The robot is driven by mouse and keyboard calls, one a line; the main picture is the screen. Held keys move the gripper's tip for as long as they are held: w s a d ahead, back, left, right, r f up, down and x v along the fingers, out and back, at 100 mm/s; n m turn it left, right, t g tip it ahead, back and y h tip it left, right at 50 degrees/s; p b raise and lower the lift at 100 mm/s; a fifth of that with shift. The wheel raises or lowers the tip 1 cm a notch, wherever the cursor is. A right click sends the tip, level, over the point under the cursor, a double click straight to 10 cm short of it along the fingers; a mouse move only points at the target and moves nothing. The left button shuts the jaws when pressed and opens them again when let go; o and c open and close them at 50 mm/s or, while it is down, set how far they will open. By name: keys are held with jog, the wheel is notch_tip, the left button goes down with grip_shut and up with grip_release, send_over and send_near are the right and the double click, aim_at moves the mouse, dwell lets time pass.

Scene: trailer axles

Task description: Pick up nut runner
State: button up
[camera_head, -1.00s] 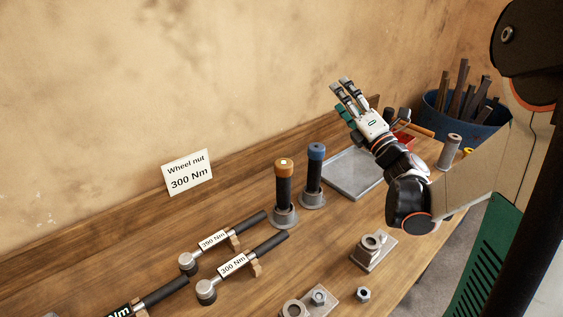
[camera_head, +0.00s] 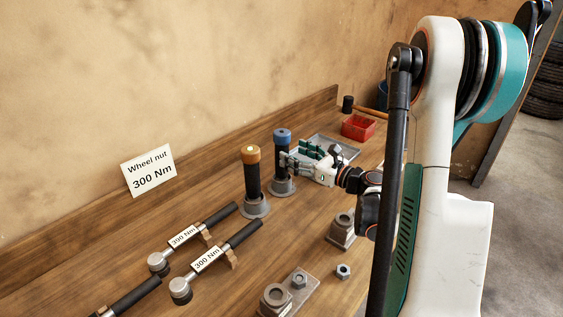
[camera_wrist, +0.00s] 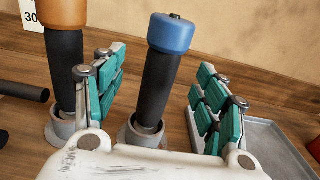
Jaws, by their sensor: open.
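Two upright black-handled tools that look like nut runners stand in round grey holders on the bench. One has a blue cap (camera_head: 282,136) and also shows in the wrist view (camera_wrist: 172,32). The other has an orange cap (camera_head: 250,154), left of it, and it also shows in the wrist view (camera_wrist: 62,12). My gripper (camera_head: 290,160) is open at the blue-capped tool. In the wrist view, its green-padded fingers (camera_wrist: 158,90) stand either side of the black handle, with gaps. The left finger is between the two tools. The holder's base is partly hidden by my gripper.
A grey tray (camera_head: 345,150) and a red bin (camera_head: 358,127) are behind my gripper. Nut blocks (camera_head: 290,293) lie near the bench's front edge.

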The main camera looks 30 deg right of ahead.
aim_at(288, 149)
jog(key=shift+b+x, duration=1)
jog(key=shift+x, duration=2.05)
jog(key=shift+w+d, duration=0.1)
jog(key=shift+d, duration=0.1)
grip_shut()
